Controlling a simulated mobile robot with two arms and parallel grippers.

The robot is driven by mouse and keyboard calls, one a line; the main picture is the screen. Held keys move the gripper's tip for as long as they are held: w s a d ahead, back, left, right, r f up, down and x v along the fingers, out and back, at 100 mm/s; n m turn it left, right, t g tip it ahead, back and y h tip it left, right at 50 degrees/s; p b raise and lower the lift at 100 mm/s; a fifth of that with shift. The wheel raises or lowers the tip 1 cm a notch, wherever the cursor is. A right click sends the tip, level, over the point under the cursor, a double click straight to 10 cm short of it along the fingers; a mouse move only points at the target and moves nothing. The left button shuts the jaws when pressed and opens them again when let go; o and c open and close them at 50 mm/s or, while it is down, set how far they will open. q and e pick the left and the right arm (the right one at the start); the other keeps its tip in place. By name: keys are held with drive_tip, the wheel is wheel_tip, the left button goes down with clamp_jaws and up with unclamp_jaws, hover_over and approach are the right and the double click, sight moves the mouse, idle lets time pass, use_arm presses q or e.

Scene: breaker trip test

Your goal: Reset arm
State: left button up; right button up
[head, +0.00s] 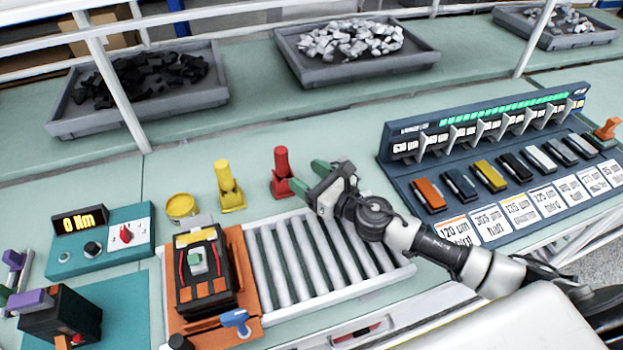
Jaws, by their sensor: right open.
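My right gripper (308,180) is open and empty, with green fingertips. It is above the back of the roller conveyor, just right of a red upright part (282,173); I cannot tell whether they touch. A black breaker (218,282) with a light green toggle (197,261) and red side strips sits on an orange plate (246,298) left of the rollers. My left gripper is not in view.
A yellow upright part (227,185) and yellow round cap (181,207) stand behind the breaker. A teal meter (120,245) reads 0 Nm. A dark rack (400,180) with coloured blocks and labels stands right. Grey trays (290,60) line the back. Rollers (330,260) are clear.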

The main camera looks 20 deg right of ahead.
drive_tip(key=shift+s+d+r, duration=0.1)
drive_tip(key=shift+s+d, duration=0.1)
drive_tip(key=shift+s, duration=0.2)
drive_tip(key=shift+r, duration=0.1)
